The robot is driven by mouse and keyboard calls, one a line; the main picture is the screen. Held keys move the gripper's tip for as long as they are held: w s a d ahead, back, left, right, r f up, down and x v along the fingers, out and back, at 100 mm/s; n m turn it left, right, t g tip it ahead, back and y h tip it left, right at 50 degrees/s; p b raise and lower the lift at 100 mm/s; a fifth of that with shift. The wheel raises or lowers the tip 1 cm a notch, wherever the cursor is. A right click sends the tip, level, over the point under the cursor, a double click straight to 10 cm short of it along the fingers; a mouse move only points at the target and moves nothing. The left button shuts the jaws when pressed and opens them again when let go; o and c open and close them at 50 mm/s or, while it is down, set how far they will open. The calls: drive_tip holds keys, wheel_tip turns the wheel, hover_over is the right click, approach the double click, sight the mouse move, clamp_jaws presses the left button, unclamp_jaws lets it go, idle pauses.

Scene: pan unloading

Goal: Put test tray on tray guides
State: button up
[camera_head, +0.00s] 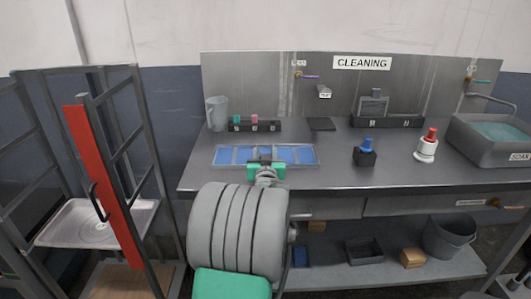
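A shallow tray (230,155) with a clear rim and blue compartments lies flat on, or just above, the metal worktable (330,174); I take it as the test tray. My gripper (265,163), with green parts, is at the middle of the tray's front edge and overlaps it. My arm hides the fingertips from behind, so I cannot tell if they are closed on the rim. At the left stands a metal rack (122,165) with side rails that look like tray guides. A pale pan (85,225) sits low in it.
A red upright bar (99,185) with a handle is on the rack's front. A jug (216,113), a black holder (254,127), a blue-topped block (366,152), a red-topped white bottle (427,146) and a sink (495,135) are on the worktable. A gap separates rack and table.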

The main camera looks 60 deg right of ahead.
drive_tip(key=o, duration=0.4)
drive_tip(key=shift+o, duration=0.2)
drive_tip(key=shift+r, duration=0.1)
